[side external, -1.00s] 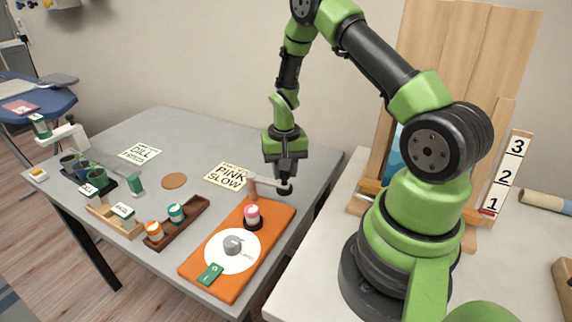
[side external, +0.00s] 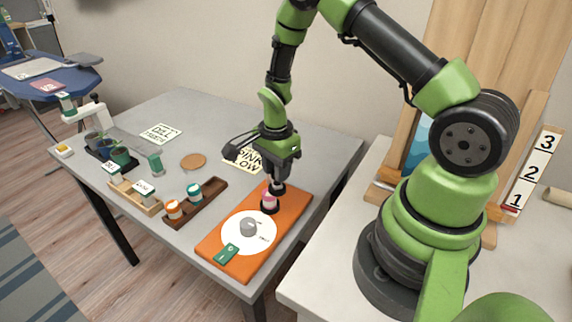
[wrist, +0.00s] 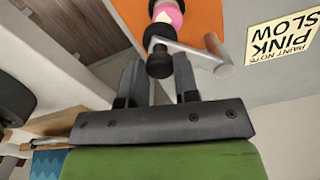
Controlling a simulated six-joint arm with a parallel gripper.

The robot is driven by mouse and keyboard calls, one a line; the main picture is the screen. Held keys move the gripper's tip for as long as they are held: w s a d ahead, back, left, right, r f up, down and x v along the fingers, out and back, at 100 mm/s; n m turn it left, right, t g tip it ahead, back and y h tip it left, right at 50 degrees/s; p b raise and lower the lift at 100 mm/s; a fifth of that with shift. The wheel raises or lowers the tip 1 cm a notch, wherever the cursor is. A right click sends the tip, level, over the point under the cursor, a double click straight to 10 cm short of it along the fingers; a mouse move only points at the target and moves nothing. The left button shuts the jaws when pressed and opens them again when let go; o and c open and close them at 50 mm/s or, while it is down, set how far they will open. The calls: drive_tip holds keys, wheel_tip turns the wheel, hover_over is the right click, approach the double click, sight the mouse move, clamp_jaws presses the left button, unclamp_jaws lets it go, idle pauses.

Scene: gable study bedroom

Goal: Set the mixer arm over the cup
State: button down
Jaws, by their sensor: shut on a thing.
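The mixer's pale arm (wrist: 195,53) runs from its post (wrist: 221,73) to a black end knob (wrist: 159,62) in the wrist view. My gripper (side external: 279,181) is shut on this knob, which also shows below the fingers in the side view (side external: 278,188). The pink cup (side external: 269,200) stands on a black base on the orange board (side external: 292,212). The knob end is very close to the cup, at its upper right in the side view. The wrist view shows the cup (wrist: 170,14) just beyond the knob. I cannot tell whether they are exactly aligned. My gripper hides the post in the side view.
A "PINK SLOW" note (side external: 240,158) lies behind.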

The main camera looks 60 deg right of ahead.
drive_tip(key=shift+w+a+m, duration=0.65)
drive_tip(key=shift+w+m, duration=0.1)
drive_tip(key=shift+m, duration=0.55)
drive_tip(key=shift+w, duration=0.1)
drive_tip(key=c, duration=0.8)
unclamp_jaws()
drive_tip(key=shift+c, duration=0.2)
drive_tip(key=shift+r, duration=0.1)
wheel_tip(320, 180, up, 10)
